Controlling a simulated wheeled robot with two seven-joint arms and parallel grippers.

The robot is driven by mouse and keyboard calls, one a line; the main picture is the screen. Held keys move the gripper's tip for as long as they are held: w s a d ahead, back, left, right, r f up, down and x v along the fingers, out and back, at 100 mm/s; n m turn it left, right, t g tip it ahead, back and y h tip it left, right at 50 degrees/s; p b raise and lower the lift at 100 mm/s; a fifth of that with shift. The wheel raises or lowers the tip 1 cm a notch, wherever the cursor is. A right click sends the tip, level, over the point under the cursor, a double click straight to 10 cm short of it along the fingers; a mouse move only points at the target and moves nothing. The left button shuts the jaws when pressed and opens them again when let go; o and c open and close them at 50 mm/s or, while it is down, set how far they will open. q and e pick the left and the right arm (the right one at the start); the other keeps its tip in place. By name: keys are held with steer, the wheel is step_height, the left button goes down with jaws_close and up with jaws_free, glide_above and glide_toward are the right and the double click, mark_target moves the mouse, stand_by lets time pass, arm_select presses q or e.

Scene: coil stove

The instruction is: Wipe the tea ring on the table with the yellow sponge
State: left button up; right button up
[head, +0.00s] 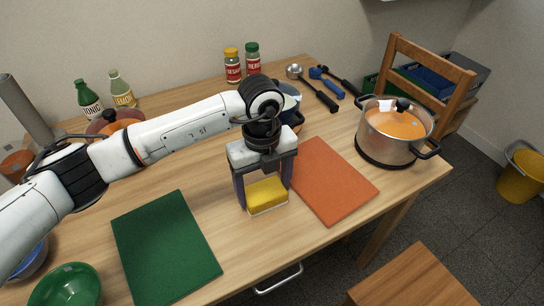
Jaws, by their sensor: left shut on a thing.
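The yellow sponge (267,193) has a pale underside and sits between the fingers of my left gripper (265,190). My left gripper is shut on it, fingers pointing down, over the table (190,178) between a green mat and an orange mat. Whether the sponge touches the table or hangs just above it I cannot tell. No tea ring shows on the visible tabletop; my gripper and arm hide part of it. My right gripper is not in view.
A green mat (165,248) lies left of the sponge and an orange mat (333,181) right of it. A lidded steel pot (390,138) stands at the right. A green bowl (66,288) is at the front left. A wooden chair (440,75) stands beyond the table.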

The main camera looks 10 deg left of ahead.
arm_select(q)
steer(key=shift+w+d, duration=0.25)
steer(key=shift+d, duration=0.1)
step_height(320, 180, up, 3)
steer(key=shift+r+p, duration=0.2)
steer(key=shift+p, duration=0.75)
steer(key=shift+r+p, duration=0.5)
steer(key=shift+r, duration=0.2)
steer(key=shift+r+p, duration=0.45)
steer(key=shift+r, duration=0.3)
steer(key=shift+r+p, duration=0.55)
steer(key=shift+r, duration=0.4)
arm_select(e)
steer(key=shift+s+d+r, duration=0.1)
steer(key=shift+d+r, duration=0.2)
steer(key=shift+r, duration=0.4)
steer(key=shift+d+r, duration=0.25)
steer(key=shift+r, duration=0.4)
